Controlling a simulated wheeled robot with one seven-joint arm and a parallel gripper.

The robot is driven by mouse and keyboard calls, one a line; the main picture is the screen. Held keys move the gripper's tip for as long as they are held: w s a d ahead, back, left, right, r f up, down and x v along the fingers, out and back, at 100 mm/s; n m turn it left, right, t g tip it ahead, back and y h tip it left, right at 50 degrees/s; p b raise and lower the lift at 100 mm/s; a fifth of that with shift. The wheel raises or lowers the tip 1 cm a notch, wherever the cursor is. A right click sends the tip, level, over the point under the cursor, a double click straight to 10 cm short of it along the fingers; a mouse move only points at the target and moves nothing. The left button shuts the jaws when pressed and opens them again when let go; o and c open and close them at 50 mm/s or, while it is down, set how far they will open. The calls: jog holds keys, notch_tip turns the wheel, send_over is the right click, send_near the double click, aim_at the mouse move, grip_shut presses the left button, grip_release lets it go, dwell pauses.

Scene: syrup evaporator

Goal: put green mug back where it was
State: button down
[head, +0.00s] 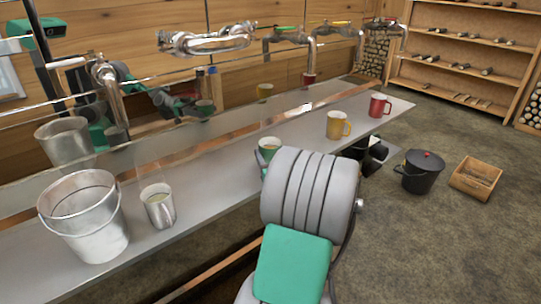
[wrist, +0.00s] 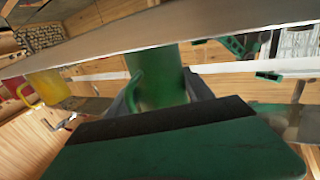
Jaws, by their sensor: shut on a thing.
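The green mug (wrist: 158,72) is between the fingers of my gripper (wrist: 163,90) in the wrist view, which looks upside down. My gripper is shut on it, with its handle towards the yellow mug's side. In the head view the green mug (head: 269,146) shows its rim and pale contents beyond my arm, over the grey counter (head: 215,185). The mug looks upright. Its base is at or very near the counter top; I cannot tell whether it touches. My arm hides its lower part and most of my gripper.
A yellow mug (head: 338,126) and a red mug (head: 379,106) stand farther right on the counter. A metal cup (head: 158,208) and bucket (head: 88,220) stand left. Taps (head: 285,36) and pipes are behind. A black pot (head: 418,174) and wooden crate (head: 462,190) are on the floor.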

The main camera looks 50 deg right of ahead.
jog(key=shift+f+b, duration=0.2)
jog(key=shift+b, duration=0.1)
jog(key=shift+c, duration=2)
grip_release()
jog(key=shift+r, duration=0.1)
jog(key=shift+r+p, duration=0.3)
jog(key=shift+p, duration=0.2)
jog(key=b+v, duration=0.2)
jog(key=v, duration=1)
jog(key=shift+f, duration=0.15)
